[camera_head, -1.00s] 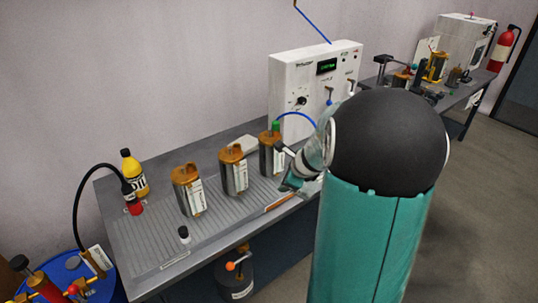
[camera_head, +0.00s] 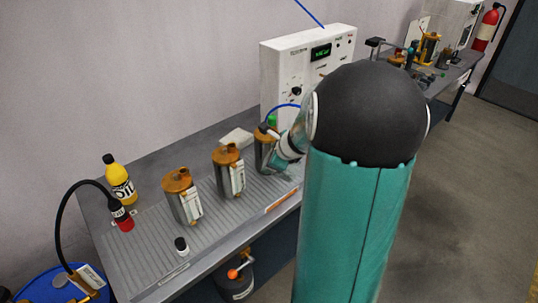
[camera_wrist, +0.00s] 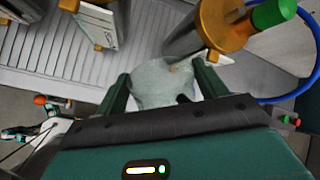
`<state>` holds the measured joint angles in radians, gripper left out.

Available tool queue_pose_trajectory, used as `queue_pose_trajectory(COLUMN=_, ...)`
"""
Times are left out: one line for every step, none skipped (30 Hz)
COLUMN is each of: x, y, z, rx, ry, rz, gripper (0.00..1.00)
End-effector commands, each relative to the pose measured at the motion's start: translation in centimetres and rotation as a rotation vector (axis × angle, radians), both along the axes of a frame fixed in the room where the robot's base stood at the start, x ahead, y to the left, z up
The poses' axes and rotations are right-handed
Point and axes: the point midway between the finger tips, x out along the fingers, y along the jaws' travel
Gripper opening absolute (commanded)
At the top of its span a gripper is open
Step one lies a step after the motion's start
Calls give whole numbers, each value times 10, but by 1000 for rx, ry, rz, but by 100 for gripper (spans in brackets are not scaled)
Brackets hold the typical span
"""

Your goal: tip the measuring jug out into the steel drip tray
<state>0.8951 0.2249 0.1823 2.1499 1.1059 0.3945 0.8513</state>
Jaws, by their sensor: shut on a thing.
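The measuring jug (camera_wrist: 165,90) is a translucent pale vessel between my gripper's two green fingers in the wrist view. My gripper (camera_wrist: 163,74) is shut on it. The jug's contents and tilt cannot be told. The steel drip tray (camera_head: 140,245) is the ribbed grey surface along the bench; it also shows in the wrist view (camera_wrist: 148,40), beyond the jug.
Brass-topped steel canisters stand on the tray: left (camera_head: 184,198), middle (camera_head: 229,172) and right (camera_head: 265,148), the last close to my wrist with a green cap and blue tube.

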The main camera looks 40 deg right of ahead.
Motion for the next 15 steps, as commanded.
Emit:
queue_pose_trajectory(x=-2, y=-1, z=0, rx=5, ry=-4, rz=-2, gripper=48)
queue_pose_trajectory(x=-3, y=-1, z=-1, rx=9, ry=-8, rz=-2, gripper=48)
queue_pose_trajectory(x=-4, y=-2, z=-1, rx=18, ry=-14, rz=-5, gripper=48)
queue_pose_trajectory(x=-5, y=-2, z=-1, rx=25, ry=-21, rz=-4, gripper=48)
queue_pose_trajectory(x=-6, y=-2, z=-1, rx=34, ry=-31, rz=-5, gripper=48)
queue_pose_trajectory(x=-8, y=-3, z=-1, rx=47, ry=-46, rz=-6, gripper=48)
queue_pose_trajectory(x=-8, y=-3, z=-1, rx=57, ry=-59, rz=-7, gripper=48)
queue_pose_trajectory(x=-9, y=-5, z=-1, rx=67, ry=-74, rz=-8, gripper=48)
queue_pose_trajectory(x=-11, y=-6, z=-1, rx=91, ry=-97, rz=-8, gripper=48)
queue_pose_trajectory(x=-12, y=-6, z=-2, rx=111, ry=-117, rz=-10, gripper=48)
queue_pose_trajectory(x=-13, y=-7, z=-2, rx=130, ry=-138, rz=-9, gripper=48)
queue_pose_trajectory(x=-14, y=-8, z=-2, rx=152, ry=-168, rz=-9, gripper=48)
queue_pose_trajectory(x=-15, y=-9, z=-3, rx=177, ry=-191, rz=-10, gripper=48)
queue_pose_trajectory(x=-16, y=-10, z=-3, rx=199, ry=-217, rz=-10, gripper=48)
queue_pose_trajectory(x=-16, y=-11, z=-3, rx=228, ry=-252, rz=-9, gripper=48)
